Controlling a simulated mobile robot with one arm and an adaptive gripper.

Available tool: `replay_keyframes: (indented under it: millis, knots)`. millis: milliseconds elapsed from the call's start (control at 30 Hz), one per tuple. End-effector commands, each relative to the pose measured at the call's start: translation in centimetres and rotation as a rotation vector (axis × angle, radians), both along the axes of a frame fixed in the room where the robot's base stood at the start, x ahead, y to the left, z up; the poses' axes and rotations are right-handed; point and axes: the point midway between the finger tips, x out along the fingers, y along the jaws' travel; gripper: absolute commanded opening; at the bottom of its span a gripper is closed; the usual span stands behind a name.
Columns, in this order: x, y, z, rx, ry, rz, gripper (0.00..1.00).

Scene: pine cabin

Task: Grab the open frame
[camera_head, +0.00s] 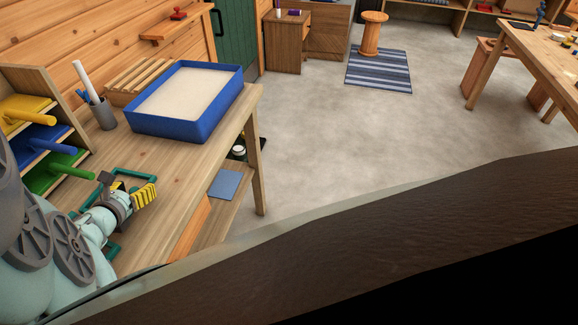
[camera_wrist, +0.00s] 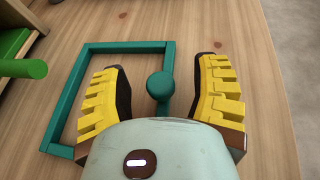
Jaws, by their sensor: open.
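The open frame is a flat teal rectangle (camera_wrist: 125,47) lying on the wooden workbench. A round teal knob (camera_wrist: 160,85) stands on its right bar in the wrist view. In the head view parts of the frame (camera_head: 138,170) show around my gripper (camera_head: 132,192), which covers the rest. In the wrist view my gripper (camera_wrist: 158,65) is open, with its yellow, dark-padded fingers on either side of the knob. The left finger is over the frame's inside and the right finger is outside the right bar. Gaps show between both fingers and the knob.
On the workbench (camera_head: 175,195) stand a blue sand tray (camera_head: 185,122), a grey cup with tools (camera_head: 102,114) and a shelf rack with yellow, blue and green-handled tools (camera_head: 45,175). A wooden slatted rack (camera_head: 140,80) is behind the tray. Bench surface right of the frame is clear.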

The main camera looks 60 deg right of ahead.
Motion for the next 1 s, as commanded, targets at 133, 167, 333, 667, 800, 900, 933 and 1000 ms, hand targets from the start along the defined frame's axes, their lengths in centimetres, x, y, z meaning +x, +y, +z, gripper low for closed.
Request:
replay_keyframes:
  millis: [133,167,333,667,800,900,933,1000]
  knots:
    - [0.02,0.06,-0.01,0.0,0.0,0.001,0.61]
    - [0.02,0.06,-0.01,0.0,0.0,0.001,0.61]
    - [0.02,0.06,0.01,0.0,0.0,0.001,0.5]
    - [0.03,0.05,0.01,0.0,0.0,0.001,0.16]
    - [0.03,0.05,0.01,0.0,0.0,0.001,0.02]
    - [0.02,0.05,0.0,0.0,0.0,0.001,0.0]
    - [0.02,0.05,0.0,0.0,0.0,0.001,0.0]
    - [0.02,0.04,0.01,0.0,0.0,0.001,0.0]
